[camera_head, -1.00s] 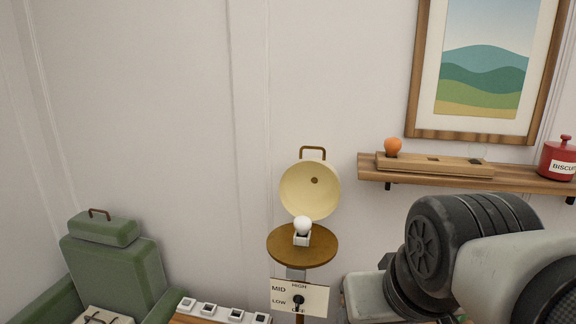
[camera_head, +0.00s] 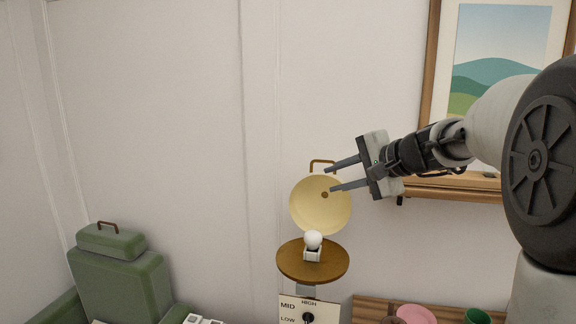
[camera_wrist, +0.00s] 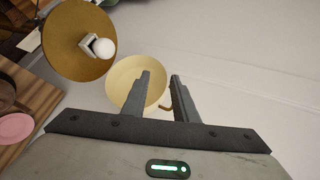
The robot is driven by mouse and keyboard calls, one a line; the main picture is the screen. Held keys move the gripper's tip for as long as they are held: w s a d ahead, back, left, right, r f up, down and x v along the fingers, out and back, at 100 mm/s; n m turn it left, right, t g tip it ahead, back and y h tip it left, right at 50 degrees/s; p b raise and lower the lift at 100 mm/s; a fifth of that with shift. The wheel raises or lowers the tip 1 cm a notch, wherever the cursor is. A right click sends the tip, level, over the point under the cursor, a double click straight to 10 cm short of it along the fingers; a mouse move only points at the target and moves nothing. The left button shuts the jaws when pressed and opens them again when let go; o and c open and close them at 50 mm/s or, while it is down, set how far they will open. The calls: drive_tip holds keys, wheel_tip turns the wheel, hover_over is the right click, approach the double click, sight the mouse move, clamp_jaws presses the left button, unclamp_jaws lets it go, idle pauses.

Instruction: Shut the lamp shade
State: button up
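The lamp shade (camera_head: 313,213) is a cream bowl, tipped up and open above the lamp's round brown base plate (camera_head: 298,268). A brown handle (camera_head: 321,163) stands on its top edge. A white bulb (camera_head: 313,240) in a white socket sits uncovered on the plate. My gripper (camera_head: 329,180) is open and empty, its fingers pointing left in front of the shade's upper part near the handle. In the wrist view the shade (camera_wrist: 124,84) lies partly behind the left finger, and the handle (camera_wrist: 166,107) shows between the fingers. I cannot tell whether anything touches.
A dial panel (camera_head: 292,311) marked MID, LOW and HIGH is below the plate. A wooden shelf (camera_head: 440,190) is behind my arm. A pink dish (camera_head: 415,314) and green cup (camera_head: 478,316) are at lower right. The wall at left is clear.

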drive_tip(key=w+d+r+m+t, duration=0.1)
drive_tip(key=w+d+m+t, duration=0.25)
drive_tip(key=w+d, duration=0.45)
drive_tip(key=p, duration=0.4)
approach(316, 175)
drive_tip(key=shift+g+y, duration=0.3)
drive_tip(key=shift+g, duration=0.05)
drive_tip(key=w+a, duration=0.1)
drive_tip(key=w, duration=0.1)
drive_tip(key=w+a+r, duration=0.1)
drive_tip(key=w+a, duration=0.1)
drive_tip(key=w, duration=0.1)
drive_tip(key=w+a+r, duration=0.1)
drive_tip(key=w, duration=0.2)
drive_tip(key=shift+w+a+r, duration=0.1)
drive_tip(key=shift+a+r, duration=0.05)
drive_tip(key=shift+a, duration=0.25)
clamp_jaws()
